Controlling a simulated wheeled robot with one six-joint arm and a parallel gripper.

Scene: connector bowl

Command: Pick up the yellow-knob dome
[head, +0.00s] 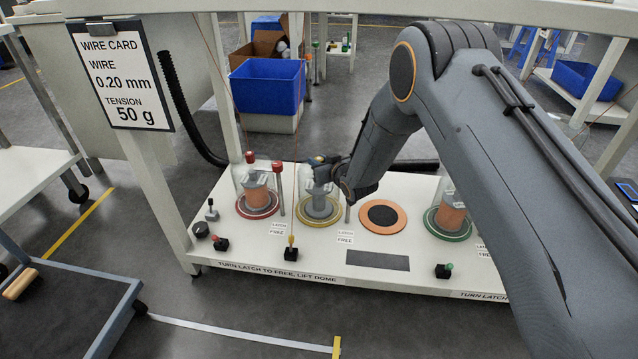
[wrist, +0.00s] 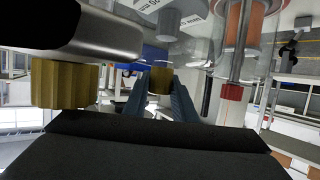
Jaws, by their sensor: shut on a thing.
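The yellow-knob dome (head: 319,190) is clear and stands over the yellow ring (head: 301,217) in the middle of the white table. A grey spool without orange winding shows inside it. My gripper (head: 320,162) is at the dome's top. In the wrist view my gripper (wrist: 160,96) is shut on the yellow knob (wrist: 160,80), which sits between the two fingertips. A larger yellow knurled part (wrist: 62,84) under a silver bar is close to the camera at left. I cannot tell whether the dome's lower rim touches its ring.
A red-ringed dome (head: 256,183) with red-topped posts stands close on the left; a red latch part (wrist: 233,100) shows in the wrist view. A green-ringed dome (head: 450,212) is at right, partly behind my arm. An orange disc (head: 382,230) with a black centre lies bare between.

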